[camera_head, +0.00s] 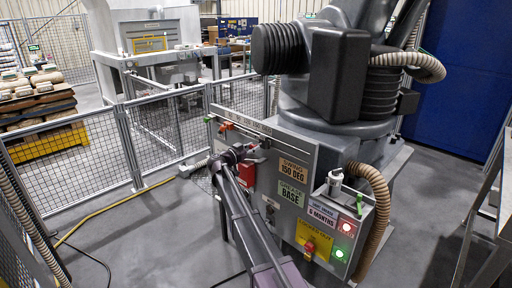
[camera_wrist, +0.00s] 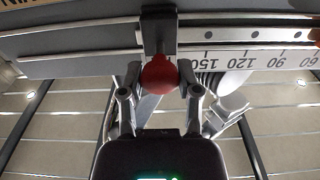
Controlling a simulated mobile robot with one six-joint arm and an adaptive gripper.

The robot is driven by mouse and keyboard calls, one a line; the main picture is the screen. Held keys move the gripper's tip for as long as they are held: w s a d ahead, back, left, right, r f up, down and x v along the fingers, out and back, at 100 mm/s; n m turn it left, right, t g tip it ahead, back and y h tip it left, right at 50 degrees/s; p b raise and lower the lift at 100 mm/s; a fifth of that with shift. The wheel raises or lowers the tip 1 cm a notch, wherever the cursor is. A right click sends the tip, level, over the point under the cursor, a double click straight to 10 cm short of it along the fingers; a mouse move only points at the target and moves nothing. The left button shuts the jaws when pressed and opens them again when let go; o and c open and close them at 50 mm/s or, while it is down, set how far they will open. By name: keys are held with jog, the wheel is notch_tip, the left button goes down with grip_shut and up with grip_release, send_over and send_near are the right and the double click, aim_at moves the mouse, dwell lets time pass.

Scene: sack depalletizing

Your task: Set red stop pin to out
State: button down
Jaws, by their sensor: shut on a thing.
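The red stop pin (camera_wrist: 160,74) shows a round red knob in the wrist view, below a dark metal block on a slotted rail. My gripper (camera_wrist: 160,90) has a finger on each side of the knob and is shut on it. In the head view my gripper (camera_head: 236,154) is at the upper left of the grey machine base panel (camera_head: 270,150). The knob cannot be made out there behind my gripper. The pin's shaft is mostly hidden, so how far out it sits cannot be told.
A white scale (camera_wrist: 245,58) with degree numbers runs beside the knob. A red box (camera_head: 248,172) is close to my gripper on the panel. A large grey robot arm (camera_head: 340,70) stands above the base. Mesh fencing (camera_head: 170,130) is behind; open floor lies left.

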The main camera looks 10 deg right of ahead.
jog(key=shift+a, duration=0.15)
jog(key=shift+c, duration=1.5)
grip_release()
jog(key=shift+s, duration=0.1)
jog(key=shift+a, duration=0.1)
jog(key=v, duration=1.2)
